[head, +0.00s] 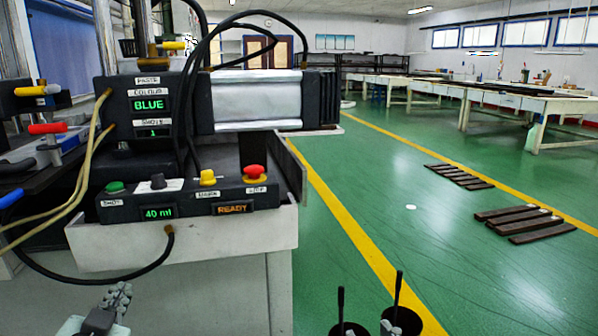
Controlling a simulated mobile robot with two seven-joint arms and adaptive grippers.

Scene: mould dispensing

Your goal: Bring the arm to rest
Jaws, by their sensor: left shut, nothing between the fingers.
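My left gripper (118,300) shows at the bottom left edge, partly cut off by the frame. Its grey fingers are shut with nothing between them. It is below and in front of the dispensing machine's white bench (190,240), apart from the control panel (190,200).
The machine's display (148,105) reads BLUE; its panel shows 40 ml and READY, with a green button (115,187) and red stop knob (254,171). Black cups (402,319) holding dark rods stand at the bottom. Green floor (400,180) is open to the right; dark planks (520,222) lie there.

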